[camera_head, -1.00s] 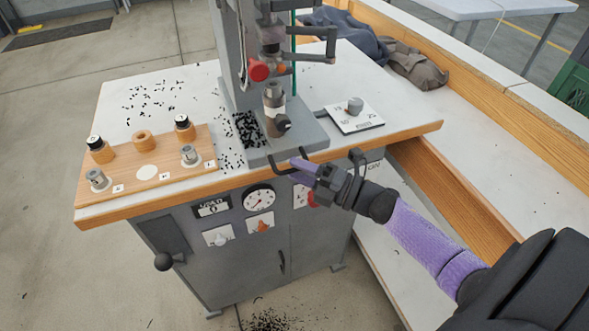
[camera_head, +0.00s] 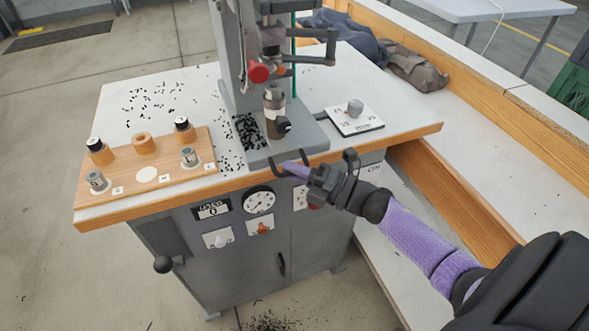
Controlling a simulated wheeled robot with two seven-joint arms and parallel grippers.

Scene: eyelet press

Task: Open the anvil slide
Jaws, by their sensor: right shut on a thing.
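The eyelet press (camera_head: 228,90) stands on the bench with its grey base (camera_head: 305,137) reaching to the front edge. A dark bar handle (camera_head: 271,164) sticks out at the front of the base, at the anvil slide. A dark grey cylinder (camera_head: 274,112) stands on the base under the press head. How far the slide stands out is hard to tell. My left gripper is not in view.
A wooden tray (camera_head: 120,188) with several small dies lies at the left. Black bits are scattered on the bench top (camera_head: 190,75). Gauges and switches sit on the cabinet front (camera_head: 260,202).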

